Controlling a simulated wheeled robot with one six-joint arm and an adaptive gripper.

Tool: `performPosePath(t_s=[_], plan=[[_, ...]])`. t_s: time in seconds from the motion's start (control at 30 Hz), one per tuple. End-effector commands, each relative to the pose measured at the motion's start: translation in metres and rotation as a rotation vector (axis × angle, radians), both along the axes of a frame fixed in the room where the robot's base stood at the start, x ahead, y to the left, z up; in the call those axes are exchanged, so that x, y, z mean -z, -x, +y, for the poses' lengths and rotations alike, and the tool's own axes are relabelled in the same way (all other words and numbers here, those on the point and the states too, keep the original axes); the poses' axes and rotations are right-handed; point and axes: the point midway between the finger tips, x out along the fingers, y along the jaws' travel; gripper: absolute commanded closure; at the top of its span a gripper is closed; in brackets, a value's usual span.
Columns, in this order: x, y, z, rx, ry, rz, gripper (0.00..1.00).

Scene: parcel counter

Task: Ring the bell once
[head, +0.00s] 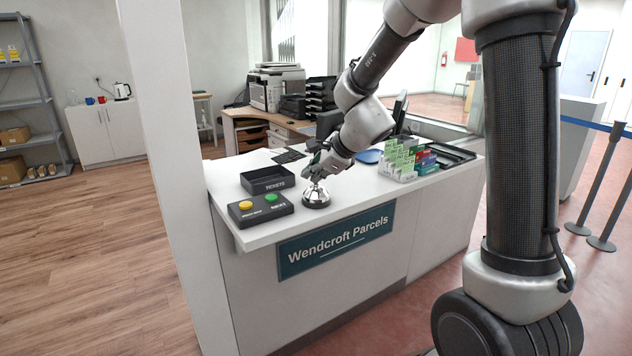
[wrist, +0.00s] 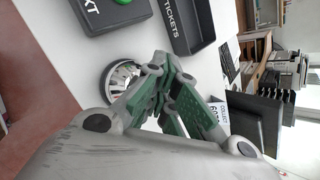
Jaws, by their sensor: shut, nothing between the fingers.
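The silver bell (head: 316,197) with a dark base stands on the white counter, to the right of a black button box. In the wrist view the bell (wrist: 121,78) sits just beyond and left of my fingers. My gripper (head: 314,177) is shut and empty, with its fingertips close above the top of the bell in the head view. The fingers also show closed together in the wrist view (wrist: 160,62). I cannot tell whether the fingertips touch the bell's top.
The button box (head: 261,209) has a yellow and a green button. A black tickets tray (head: 267,180) stands behind it. A rack of green and white leaflets (head: 405,160) and a blue dish (head: 369,157) are to the right.

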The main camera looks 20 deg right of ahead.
Motion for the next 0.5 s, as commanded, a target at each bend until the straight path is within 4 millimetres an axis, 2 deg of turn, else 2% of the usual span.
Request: performPosePath(t_s=[0.3, 0.5], plan=[[0.0014, 0.0004, -0.0003, 0.001, 0.000, 0.002, 1.00], [-0.0052, 0.0002, -0.0003, 0.000, 0.001, 0.001, 1.00]])
